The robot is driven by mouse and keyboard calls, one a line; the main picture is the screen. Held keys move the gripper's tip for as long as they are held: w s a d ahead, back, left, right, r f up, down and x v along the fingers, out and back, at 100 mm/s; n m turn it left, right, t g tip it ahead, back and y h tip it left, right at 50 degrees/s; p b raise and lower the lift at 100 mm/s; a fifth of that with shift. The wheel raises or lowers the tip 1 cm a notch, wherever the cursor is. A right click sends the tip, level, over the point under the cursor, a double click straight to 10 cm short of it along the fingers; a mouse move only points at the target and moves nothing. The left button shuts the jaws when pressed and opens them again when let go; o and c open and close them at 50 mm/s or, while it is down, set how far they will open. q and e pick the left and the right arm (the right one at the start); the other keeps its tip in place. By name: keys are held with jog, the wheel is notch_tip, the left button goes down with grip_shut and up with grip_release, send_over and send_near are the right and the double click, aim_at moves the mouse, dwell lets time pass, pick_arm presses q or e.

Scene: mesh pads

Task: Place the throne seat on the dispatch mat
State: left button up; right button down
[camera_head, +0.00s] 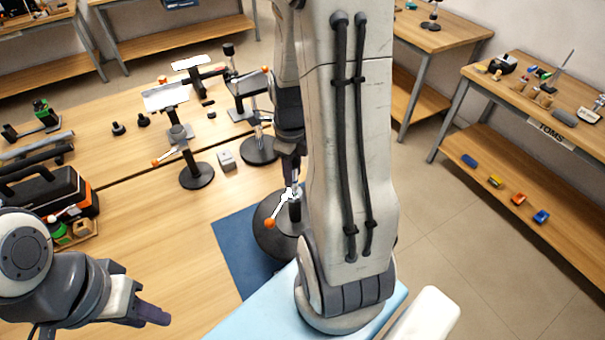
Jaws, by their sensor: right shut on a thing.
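A stand with a round black base (262,232), a short post and an orange-knobbed lever (270,223) appears to be the throne seat. Its upper part is largely hidden by my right arm. My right gripper (291,168) points down and is shut on it at the post. The base overlaps the upper part of the dark blue dispatch mat (232,256); I cannot tell whether it rests there or hangs just above. My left gripper (150,314) is at the lower left, away from the mat, with nothing visible in it; its finger gap is unclear.
Similar stands with black bases (197,176) and a grey block (226,160) stand up-left of the mat. A black and orange toolbox (45,195) is at the left. Bare tabletop (165,232) lies left of the mat. A side table (560,85) stands at the right.

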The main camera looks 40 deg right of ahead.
jog(key=w+f+p, duration=0.3)
jog(key=w+f, duration=0.2)
jog(key=f, duration=0.2)
jog(key=shift+d, duration=0.2)
dwell(0.4)
jog(key=c, duration=0.5)
grip_release()
jog(key=shift+f, duration=0.1)
